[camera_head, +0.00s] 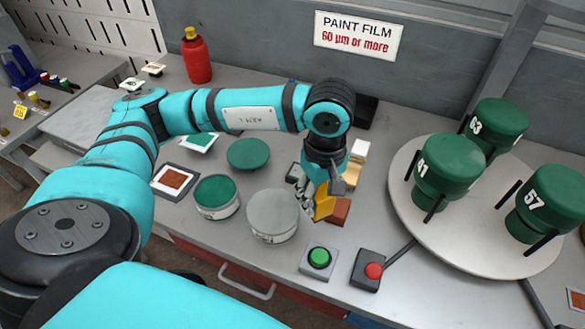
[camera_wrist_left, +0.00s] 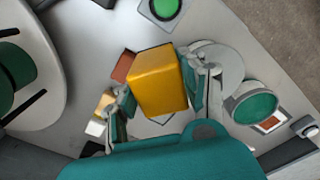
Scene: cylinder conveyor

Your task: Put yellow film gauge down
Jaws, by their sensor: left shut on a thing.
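The yellow film gauge (camera_head: 324,202) is a yellow block held in my left gripper (camera_head: 318,190), over the workbench right of the grey-lidded tin. In the left wrist view the yellow gauge (camera_wrist_left: 160,82) sits between the two fingers of the left gripper (camera_wrist_left: 158,100). The fingers are shut on its sides. I cannot tell whether its underside touches the bench. A brown-red block (camera_head: 339,211) lies close beside it. The right gripper is in neither view.
A green button box (camera_head: 319,259) and a red button box (camera_head: 368,270) are in front. A round turntable (camera_head: 470,245) with green cylinders is at right.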

